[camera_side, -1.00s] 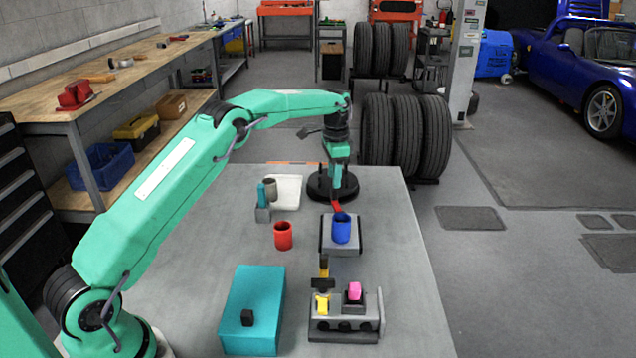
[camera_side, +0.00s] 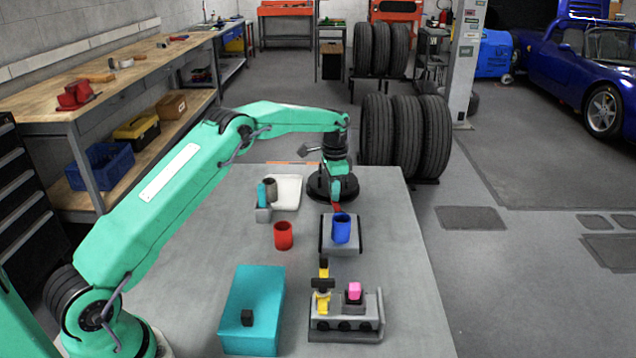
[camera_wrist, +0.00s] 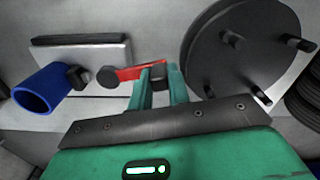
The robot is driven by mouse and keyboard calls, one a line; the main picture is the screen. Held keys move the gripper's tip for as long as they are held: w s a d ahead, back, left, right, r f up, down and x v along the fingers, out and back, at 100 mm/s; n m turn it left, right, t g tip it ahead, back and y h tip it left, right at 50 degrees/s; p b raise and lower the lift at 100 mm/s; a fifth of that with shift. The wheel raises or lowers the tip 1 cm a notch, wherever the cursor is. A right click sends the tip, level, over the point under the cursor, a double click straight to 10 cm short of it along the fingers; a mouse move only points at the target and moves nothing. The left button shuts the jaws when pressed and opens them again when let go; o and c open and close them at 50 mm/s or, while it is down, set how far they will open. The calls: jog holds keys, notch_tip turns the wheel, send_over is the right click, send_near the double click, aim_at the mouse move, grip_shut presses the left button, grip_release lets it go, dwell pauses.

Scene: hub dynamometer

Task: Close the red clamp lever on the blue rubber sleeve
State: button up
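The blue rubber sleeve (camera_side: 341,229) stands upright on a grey block on the bench. It also shows at the left of the wrist view (camera_wrist: 42,90). The red clamp lever (camera_side: 337,207) sticks out behind the sleeve. In the wrist view the lever (camera_wrist: 130,73) runs from a dark round pivot to my fingertips. My gripper (camera_wrist: 160,74) has its two green fingers apart, with a small dark piece at the lever's end between the tips. Whether they touch it is unclear. In the side view my gripper (camera_side: 343,200) is just behind the lever.
A black disc with studs (camera_wrist: 245,55) lies close to my gripper. A red cup (camera_side: 283,236) stands left of the sleeve's block. A teal box (camera_side: 250,300) and a grey fixture (camera_side: 345,325) with yellow and pink parts are nearer the front.

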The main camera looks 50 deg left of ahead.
grip_shut()
jog(key=shift+w+d+m, duration=0.3)
jog(key=shift+w+m, duration=0.15)
jog(key=shift+m, duration=0.35)
jog(key=o, duration=0.9)
grip_release()
jog(key=shift+c, duration=0.2)
jog(key=shift+r, duration=0.15)
notch_tip(320, 180, up, 8)
